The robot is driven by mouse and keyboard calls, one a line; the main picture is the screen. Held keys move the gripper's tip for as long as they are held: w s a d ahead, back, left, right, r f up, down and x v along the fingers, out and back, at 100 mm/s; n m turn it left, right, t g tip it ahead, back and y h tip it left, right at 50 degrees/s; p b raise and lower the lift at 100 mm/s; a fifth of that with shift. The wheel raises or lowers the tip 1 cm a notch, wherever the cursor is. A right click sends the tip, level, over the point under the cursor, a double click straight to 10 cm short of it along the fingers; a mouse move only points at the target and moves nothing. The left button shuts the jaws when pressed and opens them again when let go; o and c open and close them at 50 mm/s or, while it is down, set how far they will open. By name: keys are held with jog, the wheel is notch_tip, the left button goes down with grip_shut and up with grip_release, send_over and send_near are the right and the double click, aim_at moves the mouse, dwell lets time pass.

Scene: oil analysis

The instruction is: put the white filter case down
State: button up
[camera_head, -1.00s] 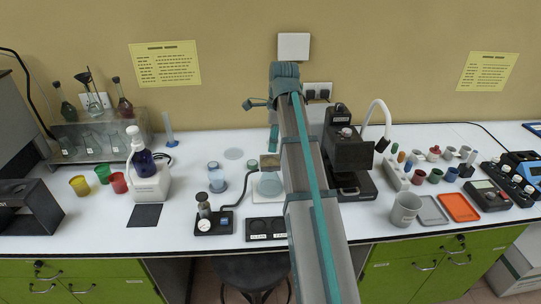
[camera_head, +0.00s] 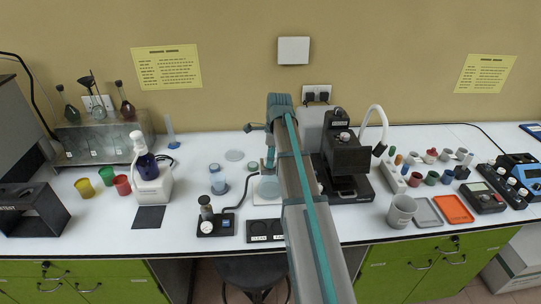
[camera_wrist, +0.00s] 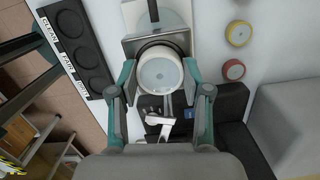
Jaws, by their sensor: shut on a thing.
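The white filter case (camera_wrist: 161,72) is round, with a pale grey-blue top face, and sits between my fingertips in the wrist view. My gripper (camera_wrist: 160,76) is shut on it, one teal finger on each side. Below the case is a square grey plate (camera_wrist: 129,48); I cannot tell whether the case touches it. In the head view, my gripper (camera_head: 269,160) shows only as a narrow teal part beside my arm, low over the bench. I cannot make out the case there.
A black tray (camera_head: 265,241) with labelled round recesses lies at the bench's front edge; it also shows in the wrist view (camera_wrist: 75,50). A dark microscope-like device (camera_head: 345,160) stands close on the right. Pale blue jars (camera_head: 218,183) stand left. Bare bench (camera_head: 200,150) lies behind them.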

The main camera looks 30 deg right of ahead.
jog(key=shift+f, duration=0.2)
jog(key=o, duration=0.9)
jog(key=shift+o, duration=0.2)
jog(key=shift+r, duration=0.1)
notch_tip(320, 180, up, 12)
jog(key=d+b, duration=0.1)
jog(key=b, duration=0.3)
jog(key=shift+s+d, duration=0.15)
jog(key=shift+s, duration=0.15)
